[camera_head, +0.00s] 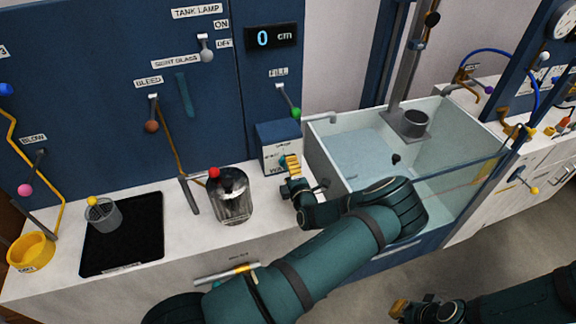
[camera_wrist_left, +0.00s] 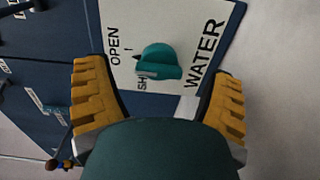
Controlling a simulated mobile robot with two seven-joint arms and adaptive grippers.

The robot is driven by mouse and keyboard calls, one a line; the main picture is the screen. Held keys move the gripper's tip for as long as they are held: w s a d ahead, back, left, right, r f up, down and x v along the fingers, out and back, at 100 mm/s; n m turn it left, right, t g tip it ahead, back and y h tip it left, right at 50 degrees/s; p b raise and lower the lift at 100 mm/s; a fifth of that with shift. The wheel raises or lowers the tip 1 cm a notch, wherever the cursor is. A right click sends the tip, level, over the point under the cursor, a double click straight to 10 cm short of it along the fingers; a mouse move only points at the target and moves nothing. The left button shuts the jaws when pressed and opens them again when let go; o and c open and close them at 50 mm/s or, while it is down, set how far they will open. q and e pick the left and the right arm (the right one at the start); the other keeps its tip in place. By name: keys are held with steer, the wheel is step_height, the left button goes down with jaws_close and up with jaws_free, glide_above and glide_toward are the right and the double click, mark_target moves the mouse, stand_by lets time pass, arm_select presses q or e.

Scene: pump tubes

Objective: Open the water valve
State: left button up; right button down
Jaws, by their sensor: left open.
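The water valve is a teal knob (camera_wrist_left: 160,62) on a white panel (camera_wrist_left: 122,20) marked OPEN, SHUT and WATER. The knob's lower end partly covers the SHUT label. My left gripper (camera_wrist_left: 157,98) is open and empty, its yellow fingers on either side of the knob's line and apart from it. In the head view my left gripper (camera_head: 291,164) is in front of the blue box with the white WATER face (camera_head: 271,160), and hides the knob. My right gripper (camera_head: 400,309) is low at the right, away from the valve; its jaw opening is unclear.
A glass vessel with a red ball (camera_head: 232,197) stands on the counter left of the left gripper. A clear-walled tank (camera_head: 350,165) is on its right. A black tray (camera_head: 140,235) and yellow cup (camera_head: 30,250) are farther left. A green-knobbed lever (camera_head: 290,103) is above the box.

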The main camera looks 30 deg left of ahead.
arm_select(q)
steer(key=v, duration=1)
steer(key=shift+a, duration=0.1)
